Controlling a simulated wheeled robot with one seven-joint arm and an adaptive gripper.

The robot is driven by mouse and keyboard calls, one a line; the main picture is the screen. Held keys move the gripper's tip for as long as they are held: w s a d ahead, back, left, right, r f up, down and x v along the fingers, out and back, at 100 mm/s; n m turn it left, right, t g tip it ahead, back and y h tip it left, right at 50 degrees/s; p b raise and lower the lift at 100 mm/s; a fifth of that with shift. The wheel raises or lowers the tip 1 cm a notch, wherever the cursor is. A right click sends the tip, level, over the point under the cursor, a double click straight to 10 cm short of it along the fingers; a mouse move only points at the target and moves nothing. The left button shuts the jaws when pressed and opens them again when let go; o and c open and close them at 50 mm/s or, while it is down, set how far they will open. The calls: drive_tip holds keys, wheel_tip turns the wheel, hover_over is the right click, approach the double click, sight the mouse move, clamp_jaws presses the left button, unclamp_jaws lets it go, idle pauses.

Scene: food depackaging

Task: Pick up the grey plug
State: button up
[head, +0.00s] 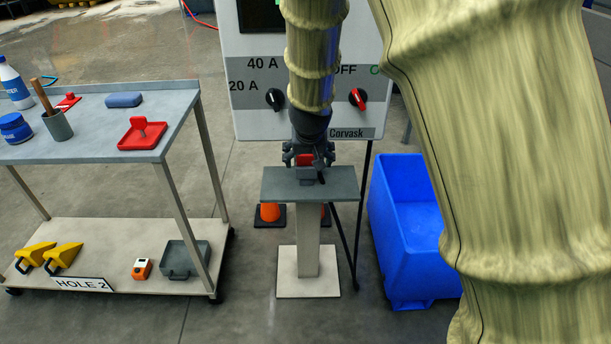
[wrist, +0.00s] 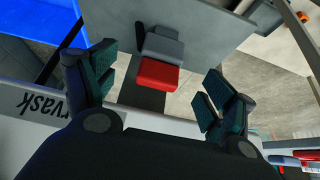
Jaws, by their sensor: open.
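The plug, grey (wrist: 163,46) with a red end (wrist: 157,74), lies on the grey top of a small pedestal (wrist: 205,40) in the wrist view. My gripper (wrist: 158,93) is open, with one finger to each side of the plug's red end and clear gaps to both. The grey part lies farther out, beyond the fingertips. It also shows in the head view (head: 305,168), above the pedestal.
The control panel (head: 300,122) with two knobs stands right behind the pedestal. A blue bin (head: 405,210) is to the right. A trolley (head: 95,145) on the left carries a red tray, bottles and a cup. Orange cones (head: 269,213) stand behind the pedestal.

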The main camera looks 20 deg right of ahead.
sight(306, 171)
drive_tip(key=shift+x, duration=2.75)
drive_tip(key=shift+a+b+x, duration=0.2)
drive_tip(key=shift+b+x, duration=0.15)
drive_tip(key=shift+x, duration=2.25)
drive_tip(key=shift+s, duration=0.1)
drive_tip(key=c, duration=1.3)
drive_tip(key=shift+o, duration=0.2)
drive_tip(key=shift+r, duration=0.1)
